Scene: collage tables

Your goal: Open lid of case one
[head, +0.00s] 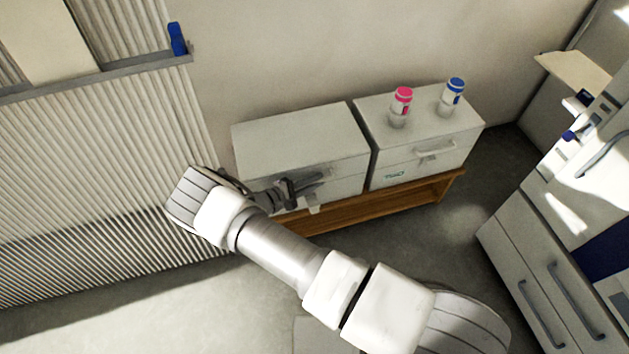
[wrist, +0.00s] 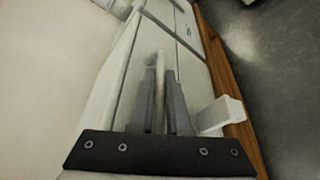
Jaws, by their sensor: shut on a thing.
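Two white cases stand side by side. The left case (head: 300,140) has its lid down, and my gripper is at its front. My gripper (head: 290,188) is shut on the pale handle of that case (wrist: 159,78), which shows between the two dark fingers in the wrist view (wrist: 161,80). The right case (head: 425,160) is also closed, with a handle (head: 435,150) on its front. In the head view my gripper and wrist hide part of the left case's front. I cannot tell from markings which one is case one.
A pink-capped bottle (head: 401,105) and a blue-capped bottle (head: 452,95) stand on the right case. Both cases rest on a low wooden bench (head: 330,217). A ribbed panel (head: 90,190) is close on the left, a drawer cabinet (head: 540,270) on the right. The wall is behind.

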